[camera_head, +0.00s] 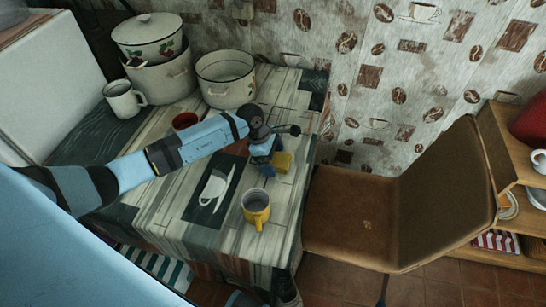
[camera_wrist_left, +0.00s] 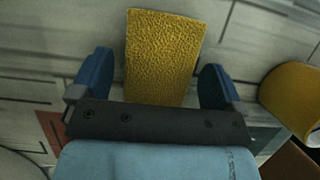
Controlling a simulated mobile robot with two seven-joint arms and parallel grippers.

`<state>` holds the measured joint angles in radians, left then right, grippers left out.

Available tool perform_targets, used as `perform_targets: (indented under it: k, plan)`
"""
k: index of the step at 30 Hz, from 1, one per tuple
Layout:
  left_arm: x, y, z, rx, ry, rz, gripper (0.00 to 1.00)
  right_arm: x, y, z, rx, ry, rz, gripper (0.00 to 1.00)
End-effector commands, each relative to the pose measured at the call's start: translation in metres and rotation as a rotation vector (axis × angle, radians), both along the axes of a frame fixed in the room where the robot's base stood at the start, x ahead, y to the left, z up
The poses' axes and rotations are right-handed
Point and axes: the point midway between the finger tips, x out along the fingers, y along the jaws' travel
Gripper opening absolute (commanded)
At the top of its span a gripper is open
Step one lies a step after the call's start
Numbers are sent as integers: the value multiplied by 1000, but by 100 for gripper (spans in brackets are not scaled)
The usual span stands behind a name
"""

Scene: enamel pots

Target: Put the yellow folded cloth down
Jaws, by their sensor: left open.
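The yellow folded cloth (camera_head: 283,161) is at the right part of the table, right beside my left gripper (camera_head: 268,163). It appears to rest on the tabletop. In the left wrist view the cloth (camera_wrist_left: 163,50) lies between the two blue fingers of my left gripper (camera_wrist_left: 155,82), with a gap visible on each side. The left gripper is open, and its palm hides the near end of the cloth. My right gripper is not in view.
A yellow mug (camera_head: 257,208) stands near the table's front right. A red bowl (camera_head: 185,121), a white mug (camera_head: 122,99), an open pot (camera_head: 226,79) and stacked pots (camera_head: 150,45) stand behind my left arm. A brown chair (camera_head: 400,205) is against the table's right side.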

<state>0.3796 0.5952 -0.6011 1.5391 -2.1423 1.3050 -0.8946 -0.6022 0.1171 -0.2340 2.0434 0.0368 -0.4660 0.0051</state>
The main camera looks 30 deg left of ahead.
Motion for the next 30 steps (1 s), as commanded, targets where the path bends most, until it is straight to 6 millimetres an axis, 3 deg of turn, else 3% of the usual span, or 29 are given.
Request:
perform_targets:
  k: [15, 21, 30]
  plan:
    - [-8, 39, 93, 2, -5, 0, 94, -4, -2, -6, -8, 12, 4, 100]
    - [-10, 44, 108, 2, -2, 0, 94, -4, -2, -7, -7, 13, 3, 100]
    - [-10, 44, 109, 2, -2, 0, 94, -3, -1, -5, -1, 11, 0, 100]
